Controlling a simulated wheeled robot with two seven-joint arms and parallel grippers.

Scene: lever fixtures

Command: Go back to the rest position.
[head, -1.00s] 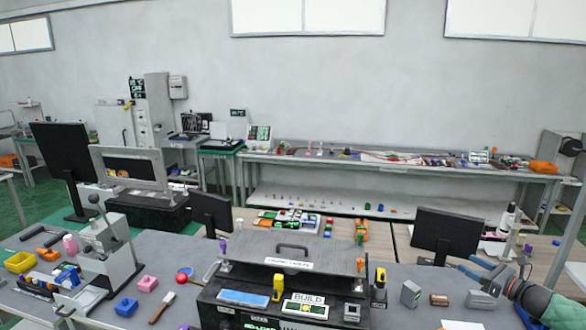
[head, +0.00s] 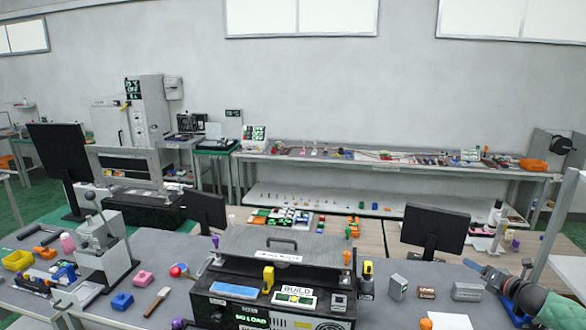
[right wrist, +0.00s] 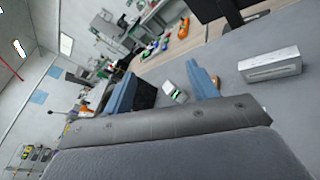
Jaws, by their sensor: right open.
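My right gripper (head: 480,275) is at the right side of the head view, on an arm coming in from the lower right. It appears just beside a grey box (head: 467,291) on the bench. In the right wrist view its two blue fingers stand well apart with nothing held between them, and the gripper (right wrist: 163,88) is open. A small white-and-green item shows beyond the gap. My left gripper is not in view. A lever fixture (head: 103,245) with a black-knobbed handle stands on the left of the bench.
A black machine with a grey lid (head: 283,250) and a BUILD label stands mid-bench. A monitor (head: 435,230) stands behind the grey boxes at right. A grey slotted block (right wrist: 270,67) lies right of the fingers in the wrist view. Bench between the machine and boxes is partly clear.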

